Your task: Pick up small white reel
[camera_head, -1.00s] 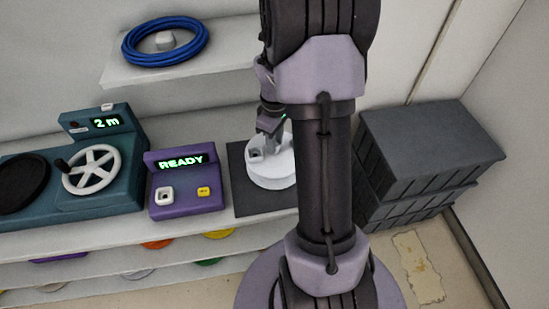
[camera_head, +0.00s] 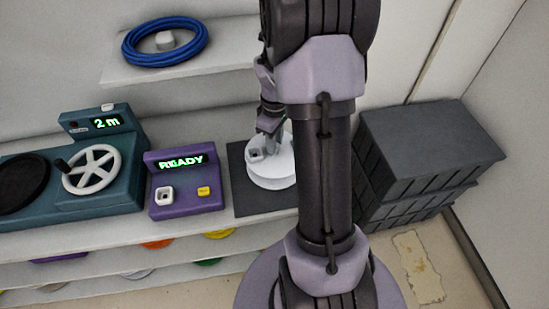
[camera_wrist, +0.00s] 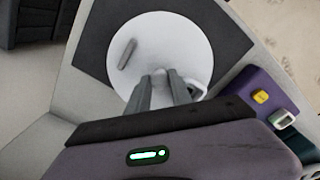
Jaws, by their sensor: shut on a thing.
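The small white reel (camera_head: 270,170) lies flat on a dark square mat (camera_head: 240,196) on the bench, partly hidden behind my arm. In the wrist view the reel (camera_wrist: 187,50) is a white disc with a short grey bar on its face and a white loop near its edge. My gripper (camera_head: 270,132) is over the reel, pointing down. In the wrist view my gripper (camera_wrist: 163,80) has its two fingers close together at the reel's middle, shut on a small light knob there. The reel seems to rest on the mat.
Left of the mat stands a purple box (camera_head: 185,185) reading READY, then a teal machine (camera_head: 98,165) with a white handwheel and a "2 m" display. A blue cable coil (camera_head: 165,42) lies on the upper shelf. Dark stacked drawers (camera_head: 430,150) stand at the right.

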